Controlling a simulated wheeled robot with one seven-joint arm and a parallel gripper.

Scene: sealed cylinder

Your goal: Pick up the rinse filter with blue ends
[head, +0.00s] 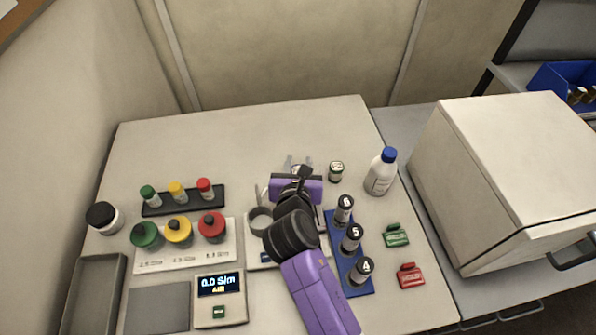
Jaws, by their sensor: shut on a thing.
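My gripper (299,162) is at the back middle of the table, on the far side of my purple and black wrist. Its grey fingertips show just beyond the purple part. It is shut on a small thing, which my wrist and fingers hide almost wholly. I cannot make out blue ends on it. No rinse filter with blue ends shows clearly elsewhere on the table. I cannot tell whether the held thing touches the table.
A small dark-capped vial (336,171) and a blue-capped bottle (381,171) stand close right of my gripper. A blue rack (340,262) with numbered black-capped vials is nearer. A dark rack (184,200) with capped tubes stands left. The table's back left is clear.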

